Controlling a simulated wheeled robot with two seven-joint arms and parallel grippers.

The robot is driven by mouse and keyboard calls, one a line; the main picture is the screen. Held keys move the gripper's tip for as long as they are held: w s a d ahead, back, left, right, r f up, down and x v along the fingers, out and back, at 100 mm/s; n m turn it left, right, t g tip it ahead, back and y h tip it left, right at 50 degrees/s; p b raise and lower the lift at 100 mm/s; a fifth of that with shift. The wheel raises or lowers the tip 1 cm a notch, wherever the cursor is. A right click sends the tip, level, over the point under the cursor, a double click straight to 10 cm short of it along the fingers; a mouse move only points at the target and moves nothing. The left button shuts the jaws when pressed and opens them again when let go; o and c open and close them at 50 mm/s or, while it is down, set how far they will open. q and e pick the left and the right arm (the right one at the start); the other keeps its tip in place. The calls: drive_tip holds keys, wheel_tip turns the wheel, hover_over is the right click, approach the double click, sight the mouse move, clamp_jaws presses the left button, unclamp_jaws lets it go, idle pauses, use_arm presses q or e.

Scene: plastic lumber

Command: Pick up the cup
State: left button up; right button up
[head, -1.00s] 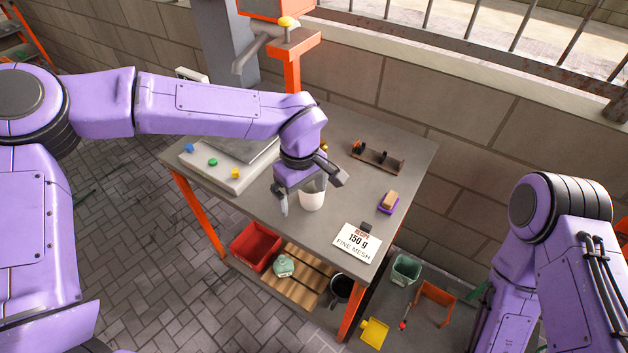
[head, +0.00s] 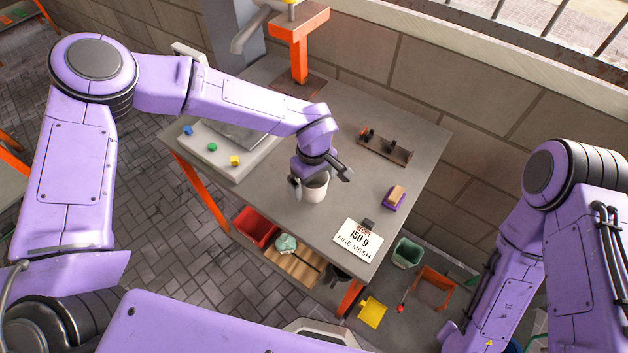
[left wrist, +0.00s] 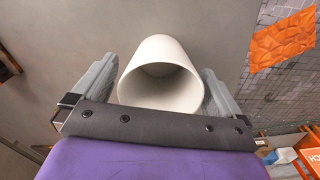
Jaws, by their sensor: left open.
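A white cup (head: 314,190) stands upright on the grey table (head: 284,213), near the middle of its front part. In the left wrist view the cup (left wrist: 160,72) lies between the two grey fingers, its open mouth facing the camera, and it looks empty. My left gripper (head: 320,180) is open with a finger on either side of the cup; a narrow gap shows beside the left finger, and contact on the right cannot be told. In the head view the gripper partly covers the cup's rim. My right arm stands at the right; its gripper is not in view.
A rack (head: 385,147) is behind. A red bin (head: 256,227) sits below on the shelf.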

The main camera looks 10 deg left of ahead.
use_arm(q)
drive_tip(key=shift+f, duration=0.7)
drive_tip(key=c, duration=1)
